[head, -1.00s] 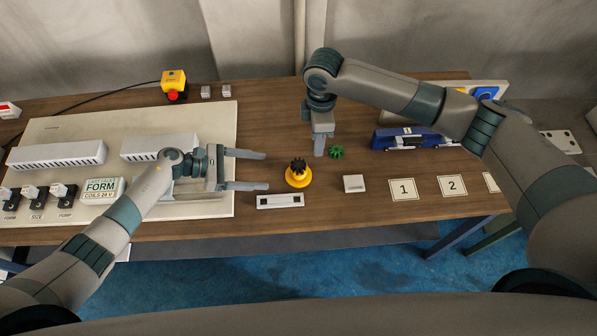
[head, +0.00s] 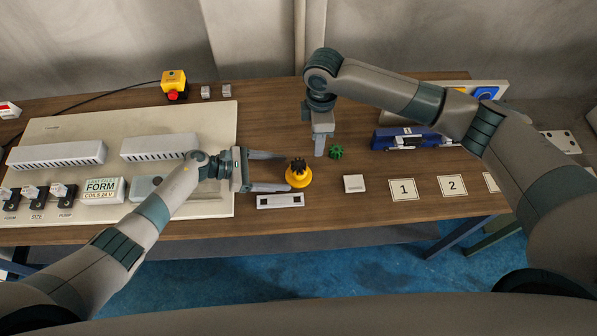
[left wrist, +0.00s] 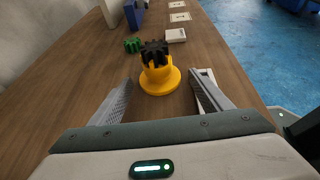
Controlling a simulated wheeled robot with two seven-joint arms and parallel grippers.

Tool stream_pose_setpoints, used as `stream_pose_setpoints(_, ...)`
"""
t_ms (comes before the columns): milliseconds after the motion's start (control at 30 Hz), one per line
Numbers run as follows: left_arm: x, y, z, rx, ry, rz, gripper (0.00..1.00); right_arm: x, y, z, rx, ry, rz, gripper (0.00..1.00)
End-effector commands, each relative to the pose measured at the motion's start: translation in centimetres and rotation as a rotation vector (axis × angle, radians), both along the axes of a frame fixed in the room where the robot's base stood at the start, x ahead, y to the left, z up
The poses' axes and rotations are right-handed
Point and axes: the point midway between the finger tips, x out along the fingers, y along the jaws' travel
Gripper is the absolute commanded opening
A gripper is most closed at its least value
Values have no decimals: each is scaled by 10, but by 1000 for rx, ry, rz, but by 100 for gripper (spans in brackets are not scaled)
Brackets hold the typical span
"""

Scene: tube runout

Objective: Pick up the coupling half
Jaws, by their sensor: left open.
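The coupling half, a yellow flanged hub (head: 299,180) with a black toothed top (head: 298,166), stands upright on the wooden table. In the left wrist view its yellow base (left wrist: 160,82) lies just ahead of the fingertips, near the middle of the gap. My left gripper (head: 285,171) is open and empty, low over the table, its fingers pointing right and reaching the hub's left side. My right gripper (head: 319,147) points down behind the hub, beside a green toothed piece (head: 336,152); whether its fingers are apart is unclear.
A white block with dark squares (head: 280,201) lies just in front of my left gripper. A pale square block (head: 354,183) and numbered cards (head: 404,189) lie to the right. A blue object (head: 412,139) stands behind them. The control panel (head: 75,127) fills the left.

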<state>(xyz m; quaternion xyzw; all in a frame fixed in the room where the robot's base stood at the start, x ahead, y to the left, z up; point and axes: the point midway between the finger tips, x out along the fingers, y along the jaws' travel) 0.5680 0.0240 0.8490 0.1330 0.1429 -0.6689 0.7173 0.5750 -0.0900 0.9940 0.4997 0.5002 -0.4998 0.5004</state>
Motion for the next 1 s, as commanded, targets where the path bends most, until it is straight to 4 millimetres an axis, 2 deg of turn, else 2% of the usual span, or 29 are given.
stream_pose_setpoints(500, 6, -44, -22, -1, 0, 0, 72, 0, 0, 0, 0, 0, 0, 31)
stream_pose_setpoints(1000, 6, -45, -23, 0, -1, 0, 72, 0, 0, 0, 0, 0, 0, 31)
